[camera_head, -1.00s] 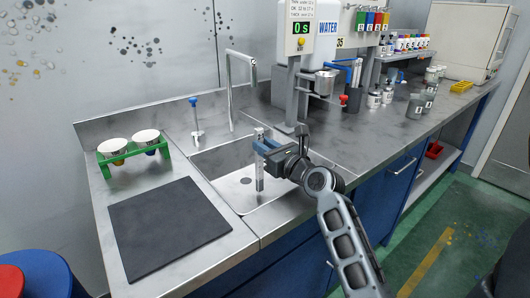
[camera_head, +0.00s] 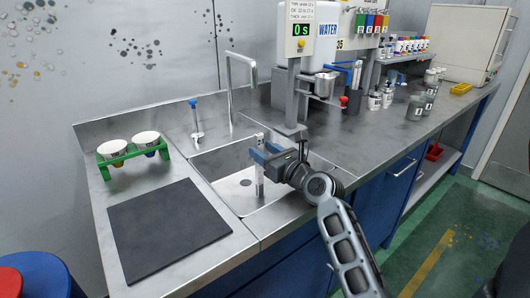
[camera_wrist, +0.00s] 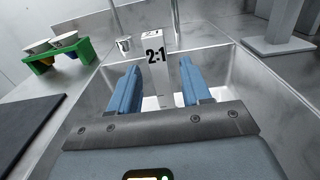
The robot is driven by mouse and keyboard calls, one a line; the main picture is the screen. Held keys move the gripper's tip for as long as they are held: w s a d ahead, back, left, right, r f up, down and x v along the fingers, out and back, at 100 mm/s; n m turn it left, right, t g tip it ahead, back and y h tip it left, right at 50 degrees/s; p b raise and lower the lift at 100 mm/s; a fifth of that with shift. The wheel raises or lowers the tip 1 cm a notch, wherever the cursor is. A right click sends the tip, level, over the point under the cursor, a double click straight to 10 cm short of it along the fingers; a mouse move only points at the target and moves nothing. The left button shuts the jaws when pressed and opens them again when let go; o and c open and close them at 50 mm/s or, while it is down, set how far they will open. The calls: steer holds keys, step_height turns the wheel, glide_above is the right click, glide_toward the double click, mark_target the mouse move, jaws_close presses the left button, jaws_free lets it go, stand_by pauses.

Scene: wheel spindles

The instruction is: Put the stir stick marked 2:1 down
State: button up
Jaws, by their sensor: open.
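The stir stick marked 2:1 (camera_head: 260,172) stands roughly upright over the sink basin (camera_head: 236,190). Its 2:1 label faces the wrist camera, where the stick (camera_wrist: 156,66) rises between the two blue fingers. My gripper (camera_head: 264,152) is over the sink with its fingers apart, one on each side of the stick. In the wrist view my gripper (camera_wrist: 161,88) shows a gap beside the stick. Whether the stick's lower end touches the basin floor I cannot tell.
A green rack (camera_head: 134,157) with two cups stands left of the sink, behind a dark mat (camera_head: 168,228). A tap (camera_head: 240,75) and a blue-topped tool (camera_head: 196,118) stand behind the basin. A dispenser (camera_head: 300,85) stands behind it to the right.

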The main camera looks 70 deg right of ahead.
steer(key=v, duration=1.2)
steer(key=shift+b, duration=0.4)
steer(key=shift+r, duration=0.1)
steer(key=shift+c, duration=0.3)
stand_by(0.3)
